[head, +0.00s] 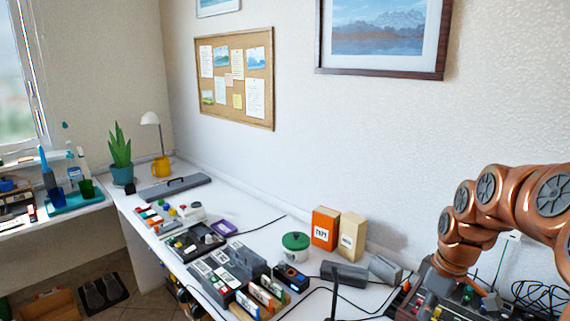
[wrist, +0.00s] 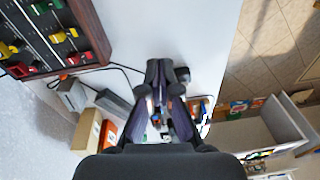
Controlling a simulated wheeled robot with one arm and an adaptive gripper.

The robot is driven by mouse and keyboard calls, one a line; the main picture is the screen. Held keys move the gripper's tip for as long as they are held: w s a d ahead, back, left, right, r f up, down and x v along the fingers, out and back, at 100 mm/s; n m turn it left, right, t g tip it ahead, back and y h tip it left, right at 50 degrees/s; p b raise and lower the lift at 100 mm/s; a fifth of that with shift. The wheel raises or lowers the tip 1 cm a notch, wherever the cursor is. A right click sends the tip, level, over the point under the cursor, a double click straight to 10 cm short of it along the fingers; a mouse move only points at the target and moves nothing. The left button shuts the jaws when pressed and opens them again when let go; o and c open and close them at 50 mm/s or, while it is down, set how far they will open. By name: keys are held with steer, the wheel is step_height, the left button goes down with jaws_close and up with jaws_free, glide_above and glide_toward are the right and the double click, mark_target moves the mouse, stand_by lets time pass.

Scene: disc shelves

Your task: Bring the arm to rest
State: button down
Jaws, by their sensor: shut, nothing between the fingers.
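My gripper (wrist: 165,76) shows in the middle of the wrist view, its dark fingers together with nothing held between them. It is over the white desk (wrist: 200,30). In the head view my copper-coloured arm comes in from the right edge, bent over the desk's right end, with its wrist pointing down. The gripper's fingertips cannot be made out clearly there among the dark things at the lower right.
A wooden-edged board with coloured pieces (wrist: 58,36) is at the wrist view's upper left. An orange box (head: 325,228), a tan box (head: 352,236) and a green-lidded pot (head: 295,246) stand near the wall. Black cables lie at the right. Clear desk shows behind the disc racks.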

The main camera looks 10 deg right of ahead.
steer(key=s+a+r+m+g+p, duration=0.1)
steer(key=s+a+m, duration=0.2)
steer(key=s+a, duration=0.6)
steer(key=s+a+r+m+g+h+p, duration=0.1)
steer(key=s+a+m+p, duration=0.1)
steer(key=s+a, duration=0.6)
steer(key=s+m, duration=0.1)
steer(key=s, duration=0.4)
steer(key=shift+s+a+r+m+h, duration=0.2)
steer(key=shift+a+m+h, duration=0.1)
steer(key=shift+a, duration=0.1)
steer(key=shift+s+a, duration=0.1)
